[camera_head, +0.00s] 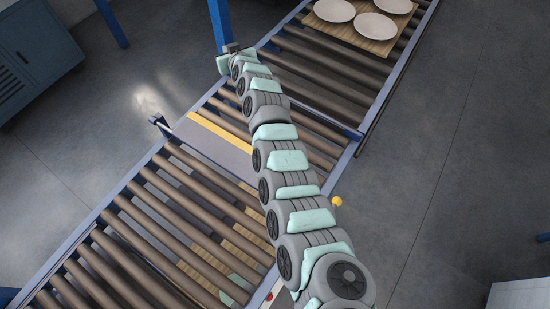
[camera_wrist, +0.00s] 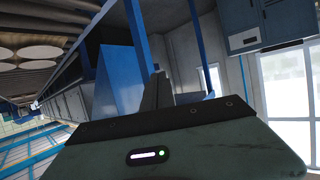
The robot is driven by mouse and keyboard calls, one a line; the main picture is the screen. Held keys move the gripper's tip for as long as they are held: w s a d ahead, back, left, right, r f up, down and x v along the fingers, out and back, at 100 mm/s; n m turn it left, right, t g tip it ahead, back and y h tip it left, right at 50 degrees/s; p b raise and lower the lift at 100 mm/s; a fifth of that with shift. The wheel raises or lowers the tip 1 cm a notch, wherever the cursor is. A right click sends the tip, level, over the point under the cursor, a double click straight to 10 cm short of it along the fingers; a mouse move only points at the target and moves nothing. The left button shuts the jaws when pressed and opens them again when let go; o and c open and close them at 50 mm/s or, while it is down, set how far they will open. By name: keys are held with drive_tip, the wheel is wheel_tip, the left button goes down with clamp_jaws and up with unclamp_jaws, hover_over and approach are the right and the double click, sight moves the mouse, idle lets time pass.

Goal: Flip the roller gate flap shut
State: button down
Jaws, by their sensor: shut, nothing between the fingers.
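The gate flap (camera_head: 212,153) is a grey panel with a yellow stripe near its upper edge. It lies across the conveyor between two runs of rollers, looking roughly flat; its exact tilt is hard to tell. My arm crosses over the flap's right end and hides it. My gripper (camera_head: 231,47) is at the far end of the arm, above and beyond the flap, near the conveyor's left rail and a blue post. In the wrist view my gripper's fingers (camera_wrist: 157,90) are together and empty. The flap cannot be made out in the wrist view.
Brown rollers (camera_head: 135,235) in blue rails run diagonally. A wooden tray (camera_head: 372,42) with white plates sits on the far rollers. A blue post (camera_head: 219,22) rises close to my gripper. A blue-grey cabinet (camera_head: 35,55) stands at upper left.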

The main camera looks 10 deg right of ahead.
drive_tip(key=s+d+f+n+g+h+b, duration=0.1)
drive_tip(key=s+d+f+n+g, duration=0.1)
drive_tip(key=s, duration=0.6)
drive_tip(key=s+d+f+n+g+h+b, duration=0.1)
drive_tip(key=s+d+f+n+g, duration=0.1)
drive_tip(key=s+d+f+g, duration=0.3)
drive_tip(key=s+d+f+n+g+h+b, duration=0.1)
drive_tip(key=s+d+f+g, duration=0.3)
drive_tip(key=s, duration=0.8)
drive_tip(key=shift+s+f+n+g+h+b, duration=0.2)
drive_tip(key=shift+s+n+g+h+b, duration=0.25)
drive_tip(key=shift+n+g, duration=0.55)
drive_tip(key=shift+w+f, duration=0.1)
wheel_tip(320, 180, down, 12)
drive_tip(key=shift+a+f+p, duration=0.15)
drive_tip(key=shift+f+p, duration=0.05)
drive_tip(key=shift+p, duration=0.1)
drive_tip(key=shift+f, duration=0.7)
drive_tip(key=shift+f+y, duration=0.1)
drive_tip(key=shift+y, duration=0.15)
